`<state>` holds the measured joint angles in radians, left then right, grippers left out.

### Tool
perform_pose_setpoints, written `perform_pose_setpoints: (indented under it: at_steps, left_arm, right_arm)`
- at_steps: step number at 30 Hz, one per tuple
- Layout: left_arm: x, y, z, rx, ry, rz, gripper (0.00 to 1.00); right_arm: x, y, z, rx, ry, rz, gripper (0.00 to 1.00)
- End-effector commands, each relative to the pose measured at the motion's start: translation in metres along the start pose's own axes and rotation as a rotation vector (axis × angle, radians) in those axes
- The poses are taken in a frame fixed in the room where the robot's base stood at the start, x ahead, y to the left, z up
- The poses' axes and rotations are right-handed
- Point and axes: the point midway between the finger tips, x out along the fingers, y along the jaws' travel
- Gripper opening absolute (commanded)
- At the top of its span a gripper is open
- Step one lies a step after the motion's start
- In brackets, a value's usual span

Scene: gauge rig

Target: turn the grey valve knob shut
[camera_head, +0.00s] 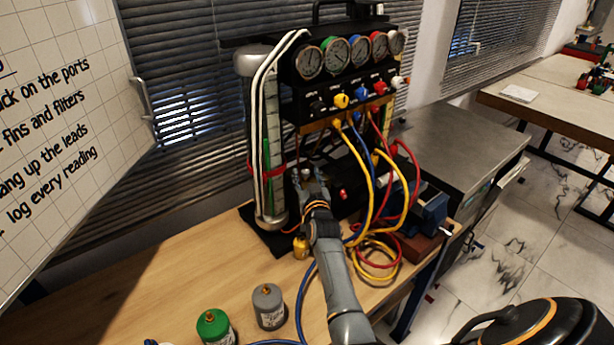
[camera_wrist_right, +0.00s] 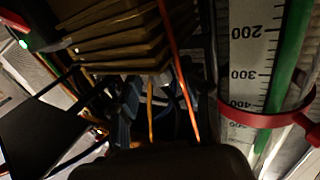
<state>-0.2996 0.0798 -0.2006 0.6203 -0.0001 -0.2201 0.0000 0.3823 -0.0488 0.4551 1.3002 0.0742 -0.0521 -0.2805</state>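My right gripper (camera_head: 311,180) reaches in at the foot of the gauge rig (camera_head: 345,75), beside the clear graduated cylinder (camera_head: 270,150). Its two fingers look spread, with a gap between them. A small pale grey rounded part (camera_head: 306,172), possibly the grey valve knob, shows by the fingertips; I cannot tell whether they touch it. In the right wrist view the fingers (camera_wrist_right: 160,115) are dark and partly hidden among hoses, and no knob can be made out.
Yellow, blue and red hoses (camera_head: 367,175) hang just right of my right gripper. The graduated scale (camera_wrist_right: 250,65) with its red clamp (camera_wrist_right: 265,118) stands close in the wrist view.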

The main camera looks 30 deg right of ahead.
Motion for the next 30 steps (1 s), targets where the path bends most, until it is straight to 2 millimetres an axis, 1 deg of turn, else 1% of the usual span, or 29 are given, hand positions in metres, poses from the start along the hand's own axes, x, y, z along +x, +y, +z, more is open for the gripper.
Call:
perform_pose_setpoints:
  at_steps: [4, 7, 15, 18, 22, 30]
  left_arm:
    - [0.0, -0.001, 0.003, -0.002, -0.003, -0.001, 0.4]
    - [0.0, -0.001, 0.002, -0.002, -0.002, -0.001, 0.4]
    - [0.0, 0.0, 0.001, -0.001, -0.001, 0.0, 0.4]
    - [0.0, 0.0, 0.001, -0.001, -0.001, 0.0, 0.4]
    - [0.0, 0.0, 0.001, -0.001, -0.001, 0.0, 0.4]
    - [0.0, 0.0, 0.0, 0.0, -0.001, 0.0, 0.4]
  right_arm:
    - [-0.003, -0.001, 0.002, 0.0, -0.003, -0.001, 0.47]
    - [-0.012, -0.001, 0.003, 0.0, -0.005, -0.002, 0.47]
    - [-0.054, 0.0, 0.002, -0.001, -0.003, 0.0, 0.47]
    - [-0.066, 0.0, 0.001, 0.0, -0.001, 0.0, 0.47]
    - [-0.074, 0.001, 0.001, 0.0, 0.0, 0.0, 0.47]
    - [-0.075, 0.001, 0.0, 0.0, 0.0, 0.0, 0.47]
